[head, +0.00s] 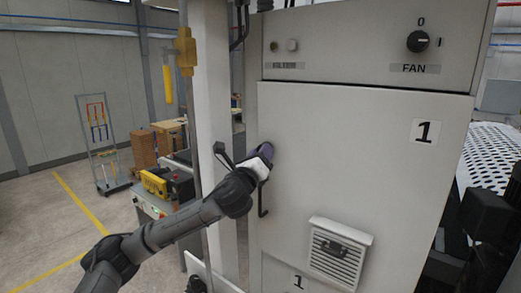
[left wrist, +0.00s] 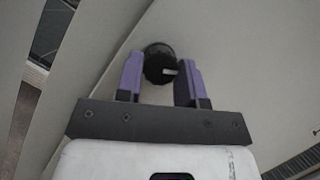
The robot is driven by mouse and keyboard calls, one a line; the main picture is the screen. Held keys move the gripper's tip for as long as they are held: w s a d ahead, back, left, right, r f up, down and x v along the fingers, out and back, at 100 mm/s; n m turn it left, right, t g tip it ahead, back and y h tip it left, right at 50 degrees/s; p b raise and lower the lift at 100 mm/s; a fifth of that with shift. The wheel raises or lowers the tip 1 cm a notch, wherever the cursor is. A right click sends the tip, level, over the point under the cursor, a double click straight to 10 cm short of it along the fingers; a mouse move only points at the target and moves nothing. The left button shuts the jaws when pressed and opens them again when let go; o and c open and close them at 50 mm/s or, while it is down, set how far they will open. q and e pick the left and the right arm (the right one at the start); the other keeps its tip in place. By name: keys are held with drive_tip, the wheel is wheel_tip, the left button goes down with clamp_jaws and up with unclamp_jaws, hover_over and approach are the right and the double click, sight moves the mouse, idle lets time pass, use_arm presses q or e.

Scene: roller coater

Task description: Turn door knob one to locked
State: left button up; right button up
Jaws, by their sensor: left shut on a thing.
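The door marked 1 (head: 360,170) is a large pale panel on the machine, and it looks shut. My left gripper (head: 264,151) is at the door's left edge, above a dark handle (head: 262,200). In the left wrist view, the round black door knob (left wrist: 158,62) with a white mark sits between the purple fingers of my left gripper (left wrist: 160,80), which is shut on it. In the head view the knob is hidden behind the gripper. My right gripper is not in view.
Above the door is a panel with a black FAN knob (head: 418,41) and a FILTER label (head: 285,66). A vent (head: 338,252) sits low on the door. A pale post (head: 210,100) stands left of the machine. Open floor (head: 60,220) lies at the far left.

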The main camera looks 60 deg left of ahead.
use_arm(q)
drive_tip(key=shift+d+r+n+g+y+p, duration=0.1)
drive_tip(key=shift+n+g+p, duration=0.5)
drive_tip(key=shift+n, duration=1.65)
drive_tip(key=shift+d+r+n+g+y+p, duration=0.15)
drive_tip(key=shift+n+g, duration=1)
drive_tip(key=shift+n, duration=1.05)
drive_tip(key=shift+a+r+n+g+y+p, duration=0.1)
drive_tip(key=shift+n+g+p, duration=0.2)
drive_tip(key=shift+n+g, duration=1.25)
drive_tip(key=shift+n+t, duration=0.7)
drive_tip(key=shift+n, duration=0.3)
drive_tip(key=o, duration=0.9)
drive_tip(key=shift+d, duration=0.1)
